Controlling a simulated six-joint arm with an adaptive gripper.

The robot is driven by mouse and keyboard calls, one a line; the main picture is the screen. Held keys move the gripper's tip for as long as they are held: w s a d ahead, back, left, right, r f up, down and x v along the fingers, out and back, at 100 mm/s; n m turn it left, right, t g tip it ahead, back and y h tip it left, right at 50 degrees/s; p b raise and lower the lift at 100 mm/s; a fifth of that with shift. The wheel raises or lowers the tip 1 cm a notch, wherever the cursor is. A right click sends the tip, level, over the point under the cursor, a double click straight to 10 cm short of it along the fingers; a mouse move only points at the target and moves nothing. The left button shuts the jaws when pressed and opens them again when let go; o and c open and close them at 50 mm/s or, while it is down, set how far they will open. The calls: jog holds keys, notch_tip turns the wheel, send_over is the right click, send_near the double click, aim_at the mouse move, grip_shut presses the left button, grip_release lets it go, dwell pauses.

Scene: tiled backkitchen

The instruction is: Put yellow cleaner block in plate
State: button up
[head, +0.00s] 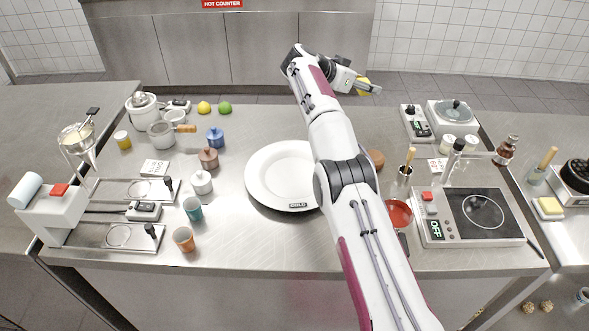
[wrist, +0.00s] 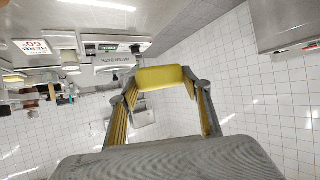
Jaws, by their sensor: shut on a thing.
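My gripper (head: 368,87) is shut on a yellow block (head: 363,81), held up in the air over the far side of the counter. In the wrist view the yellow block (wrist: 163,77) sits between the two fingertips of my gripper (wrist: 165,84). The white plate (head: 265,185) is on the counter left of my arm, and its right part is hidden behind the arm. The plate looks empty where it shows. My gripper is beyond the plate and to its right, apart from it.
Cups (head: 184,239), small lidded pots (head: 208,157) and a lemon (head: 204,107) stand left of the plate. Another yellow block (head: 550,206) lies on the right side counter.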

jog(key=shift+a+r, duration=0.3)
jog(key=shift+a, duration=0.25)
jog(key=shift+s+a+r, duration=0.1)
jog(key=shift+a+r, duration=0.4)
jog(key=shift+a, duration=0.25)
jog(key=s+a+r+n+t+y, duration=0.15)
jog(key=s+a, duration=0.25)
jog(key=a, duration=0.4)
jog(key=s+a+r+n+t+y, duration=0.1)
jog(key=s+a+r+n, duration=0.15)
jog(key=s+a, duration=0.45)
jog(key=s+a+f, duration=0.1)
jog(key=s+f, duration=0.2)
jog(key=s, duration=0.3)
jog(key=s+a+f+m, duration=0.1)
jog(key=s+f, duration=0.3)
jog(key=s, duration=0.2)
jog(key=shift+s+a+f+g+h, duration=0.15)
jog(key=shift+s+a+g+h, duration=0.05)
jog(key=shift+s+g+h, duration=0.2)
jog(key=shift+m, duration=0.3)
